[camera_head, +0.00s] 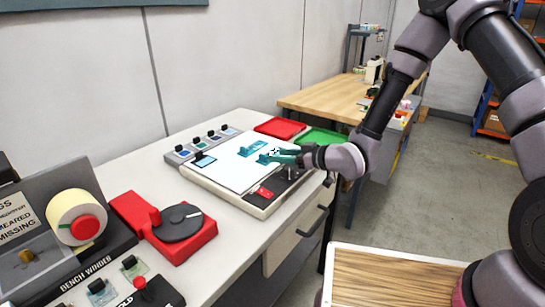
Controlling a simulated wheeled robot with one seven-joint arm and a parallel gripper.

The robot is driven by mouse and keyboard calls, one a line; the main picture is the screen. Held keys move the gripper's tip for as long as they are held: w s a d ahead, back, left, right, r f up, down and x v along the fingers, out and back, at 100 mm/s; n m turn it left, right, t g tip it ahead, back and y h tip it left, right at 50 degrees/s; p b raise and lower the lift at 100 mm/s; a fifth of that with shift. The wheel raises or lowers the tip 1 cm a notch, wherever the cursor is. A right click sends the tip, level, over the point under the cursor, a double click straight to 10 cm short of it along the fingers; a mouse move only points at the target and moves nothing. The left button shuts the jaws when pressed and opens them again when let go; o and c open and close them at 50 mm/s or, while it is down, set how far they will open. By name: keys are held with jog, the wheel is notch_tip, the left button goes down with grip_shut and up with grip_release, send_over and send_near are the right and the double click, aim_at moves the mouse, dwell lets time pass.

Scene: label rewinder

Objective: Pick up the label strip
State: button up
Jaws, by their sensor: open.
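My gripper (272,154) reaches in from the right, low over a white sheet (220,165) on a flat cream-coloured device (257,211). Its dark teal fingers point left and are open. A teal patch (249,148) shows on or just above the sheet by the fingertips; I cannot tell whether it is part of the label strip. No separate label strip can be made out for certain. Contact between the fingers and the sheet cannot be told at this size.
A bench winder with a cream roll (68,213) stands at the left, next to a red unit with a dark disc (179,222). Red (280,128) and green (322,138) trays lie behind the device. A wooden table (335,100) stands beyond. White bench top is clear between the units.

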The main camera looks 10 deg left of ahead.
aim_at(264, 155)
jog(key=x, duration=0.7)
jog(key=shift+w+d+f, duration=0.1)
jog(key=shift+w+f, duration=0.1)
grip_shut()
